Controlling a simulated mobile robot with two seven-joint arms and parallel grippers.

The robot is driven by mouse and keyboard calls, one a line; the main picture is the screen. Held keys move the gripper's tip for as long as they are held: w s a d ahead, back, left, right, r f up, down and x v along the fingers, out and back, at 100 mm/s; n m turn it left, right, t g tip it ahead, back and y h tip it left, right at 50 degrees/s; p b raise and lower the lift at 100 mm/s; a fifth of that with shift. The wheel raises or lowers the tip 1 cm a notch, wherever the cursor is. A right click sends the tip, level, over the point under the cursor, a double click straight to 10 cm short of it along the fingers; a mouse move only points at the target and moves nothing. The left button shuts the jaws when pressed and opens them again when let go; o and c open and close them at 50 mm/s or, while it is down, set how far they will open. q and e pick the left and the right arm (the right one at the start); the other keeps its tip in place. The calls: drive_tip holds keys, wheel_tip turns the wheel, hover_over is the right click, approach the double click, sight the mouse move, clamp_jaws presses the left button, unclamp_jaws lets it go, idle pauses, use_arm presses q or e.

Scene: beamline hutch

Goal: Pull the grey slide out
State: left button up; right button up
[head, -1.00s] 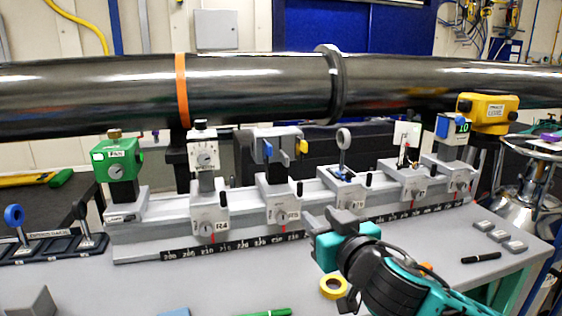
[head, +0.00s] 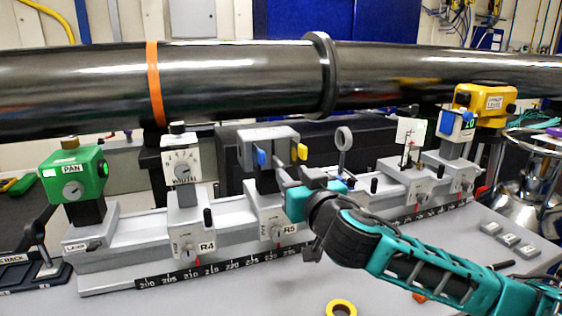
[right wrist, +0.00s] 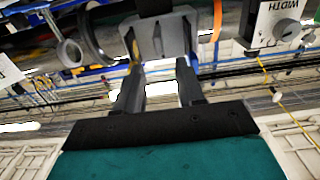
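A grey holder block (head: 268,140) stands on the carriage marked R5 (head: 270,212) on the rail, with a blue tab (head: 262,158) and a yellow tab (head: 300,151) on its near side. I cannot clearly make out a separate grey slide; the grey part between the tabs is partly hidden or blends in. My right gripper (head: 284,177) is just in front of and below the holder. In the right wrist view its two fingers (right wrist: 158,72) are apart, with a gap between them, and the grey block (right wrist: 163,38) lies just ahead of their tips. My left gripper is not in view.
The black beam pipe (head: 230,82) runs close above and behind the holder. Carriage R4 (head: 190,225) with a white dial box (head: 182,165) stands left; a ring post (head: 343,150) stands right.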

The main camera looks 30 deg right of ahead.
sight(283, 166)
drive_tip(key=x, duration=0.7)
drive_tip(key=shift+w+p, duration=0.25)
drive_tip(key=shift+p, duration=0.15)
drive_tip(key=shift+c, duration=0.4)
clamp_jaws()
